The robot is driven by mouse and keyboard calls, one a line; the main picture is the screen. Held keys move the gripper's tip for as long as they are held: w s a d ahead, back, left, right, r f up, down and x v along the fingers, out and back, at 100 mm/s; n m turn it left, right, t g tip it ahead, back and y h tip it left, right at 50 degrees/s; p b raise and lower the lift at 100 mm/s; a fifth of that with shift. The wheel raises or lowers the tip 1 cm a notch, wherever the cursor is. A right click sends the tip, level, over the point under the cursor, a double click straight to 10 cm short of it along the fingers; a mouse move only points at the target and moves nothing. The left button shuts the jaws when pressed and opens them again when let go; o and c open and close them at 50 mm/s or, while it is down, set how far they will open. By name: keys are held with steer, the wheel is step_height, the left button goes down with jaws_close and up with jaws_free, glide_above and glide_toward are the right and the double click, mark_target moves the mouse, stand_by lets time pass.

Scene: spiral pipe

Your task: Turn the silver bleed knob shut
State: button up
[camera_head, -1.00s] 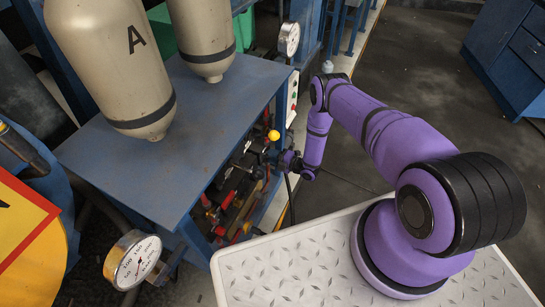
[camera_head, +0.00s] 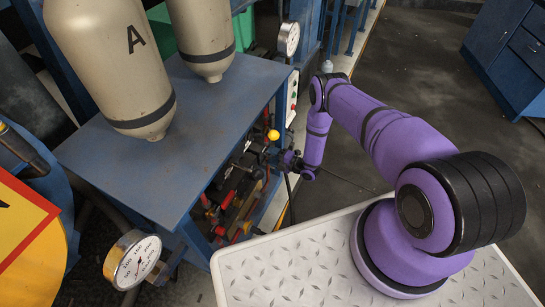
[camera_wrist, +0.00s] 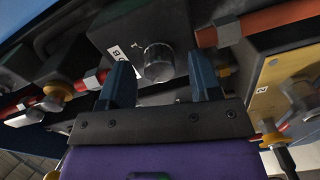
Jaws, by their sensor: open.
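The silver bleed knob (camera_wrist: 158,62) is a ribbed round knob on the face of a dark block (camera_wrist: 135,30) in the wrist view. My gripper (camera_wrist: 159,65) is open, with one blue finger to the left of the knob and the other to the right. I cannot tell how far the fingertips reach along the knob's depth. In the head view my gripper (camera_head: 267,155) is small and dark at the opening under the blue bench; the knob cannot be made out there.
Red pipes (camera_wrist: 265,22) with metal and brass fittings run on both sides of the block. A tan plate (camera_wrist: 275,95) stands at the right. The blue bench top (camera_head: 190,130) overhangs the pipework. A yellow ball (camera_head: 273,135) sits close above my gripper.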

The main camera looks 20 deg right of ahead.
steer(key=v, duration=1)
steer(key=shift+s+d, duration=0.2)
steer(key=shift+d, duration=0.1)
